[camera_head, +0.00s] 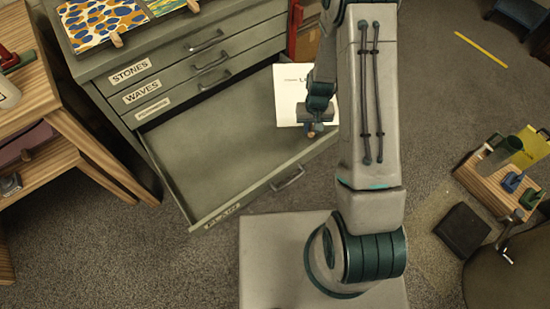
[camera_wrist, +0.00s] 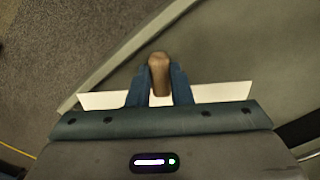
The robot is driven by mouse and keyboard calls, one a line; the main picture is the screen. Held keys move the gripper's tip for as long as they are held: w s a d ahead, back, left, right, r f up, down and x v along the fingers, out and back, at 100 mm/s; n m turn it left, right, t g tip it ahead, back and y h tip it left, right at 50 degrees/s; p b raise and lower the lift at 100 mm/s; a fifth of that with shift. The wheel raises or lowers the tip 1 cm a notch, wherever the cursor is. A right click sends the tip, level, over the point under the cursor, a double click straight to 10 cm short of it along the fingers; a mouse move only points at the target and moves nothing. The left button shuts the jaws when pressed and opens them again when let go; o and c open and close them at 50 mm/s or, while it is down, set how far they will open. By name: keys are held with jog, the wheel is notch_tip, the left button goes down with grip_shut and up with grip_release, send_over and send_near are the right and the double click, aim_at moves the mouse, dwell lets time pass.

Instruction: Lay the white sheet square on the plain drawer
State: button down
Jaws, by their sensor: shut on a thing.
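The white sheet (camera_head: 290,95) has small print near its top right and overlaps the right side of the open plain drawer (camera_head: 205,222) in the head view. My gripper (camera_head: 313,128) is at the sheet's near right corner. In the wrist view, its blue fingers (camera_wrist: 158,78) are shut on a brown rounded peg (camera_wrist: 159,64), with a strip of the sheet (camera_wrist: 103,100) showing on both sides. The drawer's floor is bare and its front label reads PLAIN. My arm hides the sheet's right part. I cannot tell whether the sheet touches the drawer.
The grey cabinet's closed drawers (camera_head: 190,60) are labelled STONES and WAVES, with another below. Patterned sheets (camera_head: 100,20) with brown pegs lie on top. A wooden bench (camera_head: 60,160) stands left. A wooden rack (camera_head: 480,175) and black box (camera_head: 462,230) are right. Floor between is clear.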

jog(key=w+f+b, duration=0.2)
jog(key=b, duration=0.4)
jog(key=shift+a, duration=0.15)
jog(key=b, duration=0.3)
jog(key=w+b, duration=0.1)
jog(key=b, duration=0.1)
jog(key=shift+f+b, duration=0.25)
jog(key=shift+b, duration=0.15)
jog(key=b, duration=0.3)
jog(key=shift+a, duration=0.1)
jog(key=shift+a+r+n+b, duration=0.2)
jog(key=shift+a+n+b, duration=0.1)
jog(key=shift+b, duration=0.5)
jog(key=s+a+r+n, duration=0.5)
jog(key=s+a, duration=0.2)
jog(key=a, duration=0.2)
notch_tip(320, 180, down, 6)
jog(key=s+a+n+b, duration=0.1)
jog(key=s+b, duration=0.1)
jog(key=b, duration=0.1)
jog(key=shift+s+a+r, duration=0.2)
jog(key=shift+s+a, duration=0.15)
jog(key=shift+s, duration=0.05)
